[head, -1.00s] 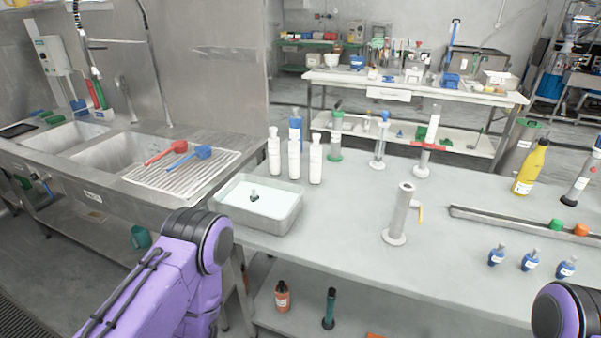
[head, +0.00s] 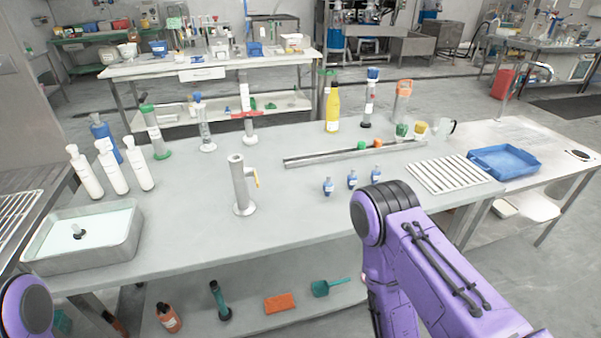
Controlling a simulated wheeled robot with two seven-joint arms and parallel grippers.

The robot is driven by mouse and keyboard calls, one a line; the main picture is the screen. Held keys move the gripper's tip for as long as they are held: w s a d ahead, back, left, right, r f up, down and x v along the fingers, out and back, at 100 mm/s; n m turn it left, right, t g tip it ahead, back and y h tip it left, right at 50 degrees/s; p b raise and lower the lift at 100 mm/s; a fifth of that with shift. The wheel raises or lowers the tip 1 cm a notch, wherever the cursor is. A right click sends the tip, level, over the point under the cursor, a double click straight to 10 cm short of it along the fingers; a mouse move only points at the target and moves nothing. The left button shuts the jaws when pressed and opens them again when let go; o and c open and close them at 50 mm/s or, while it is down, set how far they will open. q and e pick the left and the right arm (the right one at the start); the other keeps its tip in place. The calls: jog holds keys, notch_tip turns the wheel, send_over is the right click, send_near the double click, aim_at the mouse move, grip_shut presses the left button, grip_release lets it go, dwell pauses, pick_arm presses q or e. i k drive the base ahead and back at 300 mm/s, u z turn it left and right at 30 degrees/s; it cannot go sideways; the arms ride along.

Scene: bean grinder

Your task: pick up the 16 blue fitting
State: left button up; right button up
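Three small blue fittings with white labels stand in a row near the table's front edge in the head view: a left one (head: 328,187), a middle one (head: 352,180) and a right one (head: 376,175). Their labels are too small to read, so I cannot tell which one is 16. The purple link of my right arm rises just in front of the right fitting. Only a part of my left arm shows at the lower left corner. Neither gripper is in view.
A metal rail (head: 325,157) with a green and an orange piece lies behind the fittings. A white ribbed rack (head: 450,174) and a blue tray (head: 505,161) lie to the right. A metal cylinder (head: 240,185) stands to the left. Bare table surrounds the fittings.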

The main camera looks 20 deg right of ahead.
aim_at(376, 174)
jog(key=z, duration=0.1)
jog(key=k, duration=0.45)
jog(key=u, duration=1)
jog(key=i, duration=0.8)
jog(key=z, duration=2.5)
